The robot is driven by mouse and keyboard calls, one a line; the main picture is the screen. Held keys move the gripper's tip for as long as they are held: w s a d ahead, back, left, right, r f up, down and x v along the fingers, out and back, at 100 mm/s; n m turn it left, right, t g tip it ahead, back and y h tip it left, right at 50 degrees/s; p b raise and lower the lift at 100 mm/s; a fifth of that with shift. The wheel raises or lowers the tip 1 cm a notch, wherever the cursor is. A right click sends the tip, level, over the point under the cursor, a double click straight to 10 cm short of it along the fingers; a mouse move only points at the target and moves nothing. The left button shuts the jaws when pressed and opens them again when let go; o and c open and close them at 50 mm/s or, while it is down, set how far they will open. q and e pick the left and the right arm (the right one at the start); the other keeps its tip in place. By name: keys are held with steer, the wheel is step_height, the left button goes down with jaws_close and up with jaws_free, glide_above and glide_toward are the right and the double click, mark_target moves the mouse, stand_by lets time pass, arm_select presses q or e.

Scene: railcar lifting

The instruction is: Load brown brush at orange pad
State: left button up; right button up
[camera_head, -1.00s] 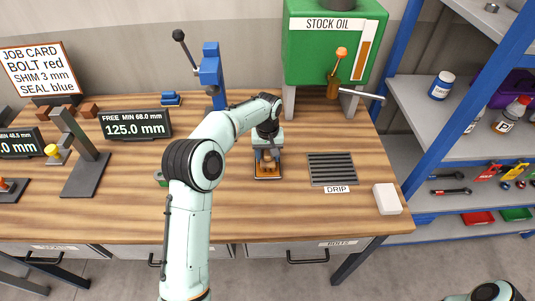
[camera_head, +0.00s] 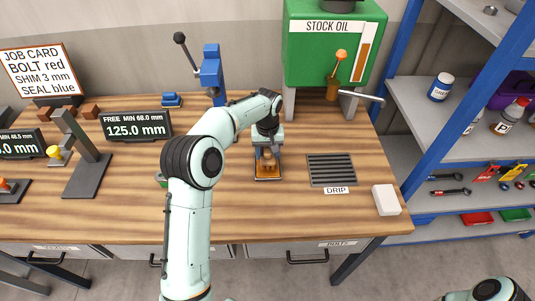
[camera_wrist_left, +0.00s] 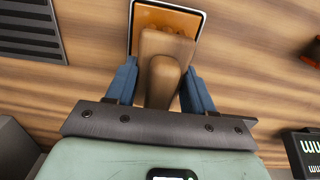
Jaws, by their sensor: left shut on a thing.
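The brown brush (camera_wrist_left: 163,78) is between the two blue fingers of my left gripper (camera_wrist_left: 163,92) in the left wrist view. The gripper is shut on it. The orange pad (camera_wrist_left: 172,18) lies in a pale-rimmed tray just beyond the brush. In the head view my left gripper (camera_head: 268,150) points down at the orange pad (camera_head: 267,173), with the brush (camera_head: 268,160) over it. The brush overlaps the pad in both views; I cannot tell whether it touches it. My right gripper is not in view; only part of my right arm shows at the bottom right.
A grey drip grate (camera_head: 332,170) and a white block (camera_head: 386,199) lie right of the pad. The green stock oil tank (camera_head: 330,50) stands behind on legs. A blue lever press (camera_head: 211,75) stands at the back. Bare wood lies in front of the pad.

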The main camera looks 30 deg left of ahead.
arm_select(q)
steer(key=shift+w+r+p, duration=0.15)
steer(key=shift+r+p, duration=0.2)
steer(key=shift+r, duration=2.15)
